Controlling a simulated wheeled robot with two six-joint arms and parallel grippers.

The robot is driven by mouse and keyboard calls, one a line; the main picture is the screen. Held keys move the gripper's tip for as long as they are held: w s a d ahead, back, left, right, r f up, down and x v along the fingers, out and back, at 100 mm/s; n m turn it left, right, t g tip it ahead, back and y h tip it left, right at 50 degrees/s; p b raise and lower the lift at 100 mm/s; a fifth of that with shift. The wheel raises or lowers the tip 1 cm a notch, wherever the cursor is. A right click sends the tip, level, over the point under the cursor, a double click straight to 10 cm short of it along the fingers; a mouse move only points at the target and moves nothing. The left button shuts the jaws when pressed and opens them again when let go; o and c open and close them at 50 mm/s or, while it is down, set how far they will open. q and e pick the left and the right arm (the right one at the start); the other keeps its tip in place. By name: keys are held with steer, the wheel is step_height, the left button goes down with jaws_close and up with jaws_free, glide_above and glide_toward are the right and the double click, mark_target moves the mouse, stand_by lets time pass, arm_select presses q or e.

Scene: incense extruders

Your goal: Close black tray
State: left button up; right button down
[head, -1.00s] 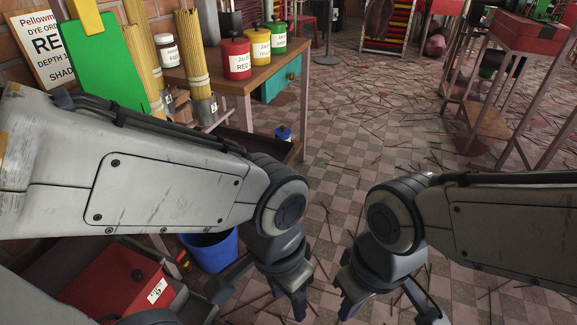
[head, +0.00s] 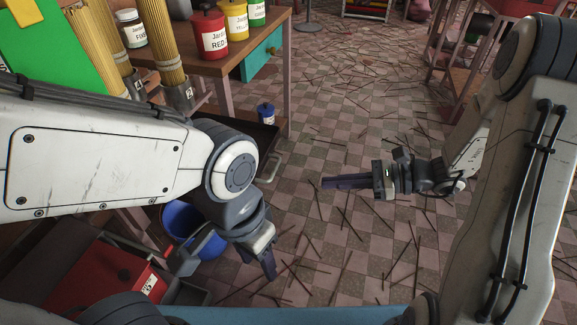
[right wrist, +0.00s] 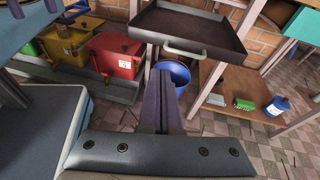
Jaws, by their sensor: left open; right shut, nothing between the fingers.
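The black tray (right wrist: 200,27) is pulled out from under the table in the right wrist view, with a pale handle (right wrist: 185,49) on its front edge. In the head view the tray (head: 258,137) is mostly hidden behind my left arm; its handle (head: 273,166) shows. My right gripper (head: 328,183) is shut and empty, to the right of the tray and pointing left. In the right wrist view its fingers (right wrist: 160,85) are together just below the handle, apart from it in the picture. My left gripper (head: 228,264) is open and empty, in front of the blue bucket.
A blue bucket (head: 180,222) stands on the floor, left of my left gripper. A red box (head: 110,277) and a yellow box (right wrist: 70,45) stand near it. Jars, including a red one (head: 208,32), stand on the table. The tiled floor on the right has scattered sticks.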

arm_select(q)
step_height(320, 180, down, 5)
steer(key=b, duration=0.5)
arm_select(e)
steer(key=w+a+f+m+t, duration=0.2)
steer(key=w+a, duration=0.4)
steer(key=a, duration=0.4)
steer(key=shift+w+f, duration=0.3)
steer(key=shift+f, duration=0.4)
